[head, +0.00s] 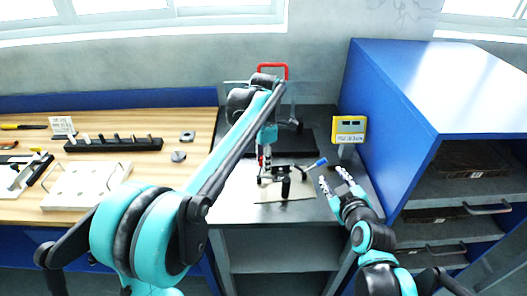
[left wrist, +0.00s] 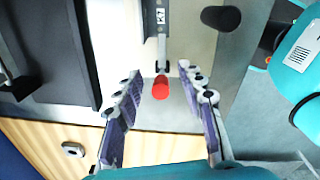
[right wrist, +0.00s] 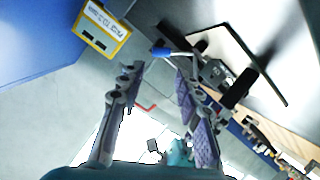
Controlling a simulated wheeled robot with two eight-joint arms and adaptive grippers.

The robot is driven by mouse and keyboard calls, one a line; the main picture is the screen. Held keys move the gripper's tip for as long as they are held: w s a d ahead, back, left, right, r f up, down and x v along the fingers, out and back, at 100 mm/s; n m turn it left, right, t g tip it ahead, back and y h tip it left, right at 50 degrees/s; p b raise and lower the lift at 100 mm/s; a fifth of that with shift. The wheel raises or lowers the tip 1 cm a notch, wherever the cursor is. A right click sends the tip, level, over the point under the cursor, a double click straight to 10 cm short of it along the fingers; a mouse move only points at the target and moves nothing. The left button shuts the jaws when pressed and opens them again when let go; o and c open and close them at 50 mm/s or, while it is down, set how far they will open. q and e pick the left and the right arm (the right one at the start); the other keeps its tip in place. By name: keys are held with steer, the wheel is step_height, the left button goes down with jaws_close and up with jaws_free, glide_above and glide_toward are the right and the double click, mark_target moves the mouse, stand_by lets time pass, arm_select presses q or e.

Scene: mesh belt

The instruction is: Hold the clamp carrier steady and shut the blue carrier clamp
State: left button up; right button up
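The blue carrier clamp's lever, with a blue grip (head: 320,162), points right from the clamp carrier (head: 285,174) on the grey bench. The blue grip also shows in the right wrist view (right wrist: 161,53). My right gripper (head: 342,181) is open and empty, its fingertips just short of the blue grip. My left gripper (left wrist: 160,75) is open above the carrier, with a red-tipped handle (left wrist: 161,88) between its fingers as seen there; I cannot tell if they touch. In the head view my left arm hides part of the carrier.
A yellow sign box (head: 348,130) stands behind my right gripper. A blue cabinet (head: 385,125) rises on the right. A wooden bench (head: 190,120) with a white fixture block (head: 85,185) and black peg rack (head: 113,144) lies left. A red frame (head: 272,68) stands behind.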

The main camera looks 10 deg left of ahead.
arm_select(q)
steer(key=shift+f, duration=1.35)
steer(key=shift+c, duration=0.6)
jaws_close()
stand_by(0.5)
steer(key=shift+o, duration=0.4)
jaws_free()
steer(key=shift+r, duration=0.1)
